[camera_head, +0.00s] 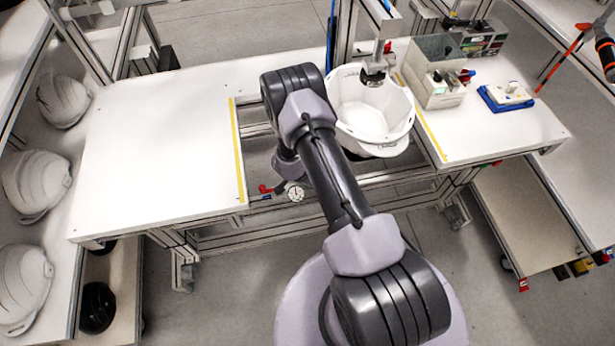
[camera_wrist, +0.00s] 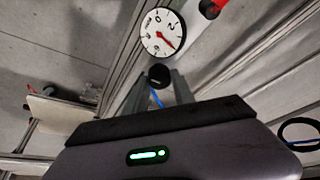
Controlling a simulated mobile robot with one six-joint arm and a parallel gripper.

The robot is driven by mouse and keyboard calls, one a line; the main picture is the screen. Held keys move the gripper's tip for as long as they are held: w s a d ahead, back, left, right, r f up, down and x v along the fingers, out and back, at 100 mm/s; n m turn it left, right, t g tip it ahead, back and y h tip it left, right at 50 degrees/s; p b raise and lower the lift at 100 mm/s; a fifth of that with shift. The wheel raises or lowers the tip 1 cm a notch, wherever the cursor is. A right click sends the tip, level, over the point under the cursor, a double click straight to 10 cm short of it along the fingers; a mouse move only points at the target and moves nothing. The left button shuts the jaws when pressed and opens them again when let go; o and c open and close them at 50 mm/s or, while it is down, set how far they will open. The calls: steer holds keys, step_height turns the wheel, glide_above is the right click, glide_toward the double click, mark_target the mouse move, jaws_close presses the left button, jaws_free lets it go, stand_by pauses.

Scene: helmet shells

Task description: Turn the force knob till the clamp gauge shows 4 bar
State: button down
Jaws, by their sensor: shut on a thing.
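The clamp gauge (camera_wrist: 163,33) is a round white dial with a red needle, at the top of the wrist view. Its needle points to the lower right; the small, turned figures make the exact reading hard to tell. The gauge (camera_head: 296,194) also shows small under the bench front in the head view. The dark round force knob (camera_wrist: 159,75) sits just below the dial in the wrist view. My gripper (camera_wrist: 158,88) is shut on the knob, a grey finger on each side. In the head view my arm hides most of the gripper and the knob.
A white helmet shell (camera_head: 371,112) sits in the bench opening under a press head (camera_head: 374,72). A red handle (camera_head: 268,188) is close left of the gauge. White shells (camera_head: 36,184) stand on the left rack. The left bench top (camera_head: 160,140) is clear.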

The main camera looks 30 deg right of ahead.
steer(key=c, duration=1.1)
jaws_free()
steer(key=shift+o, duration=0.2)
steer(key=p+v, duration=0.6)
steer(key=v, duration=1.1)
steer(key=shift+a+r+p, duration=0.15)
steer(key=shift+a+p, duration=0.05)
steer(key=shift+p, duration=0.15)
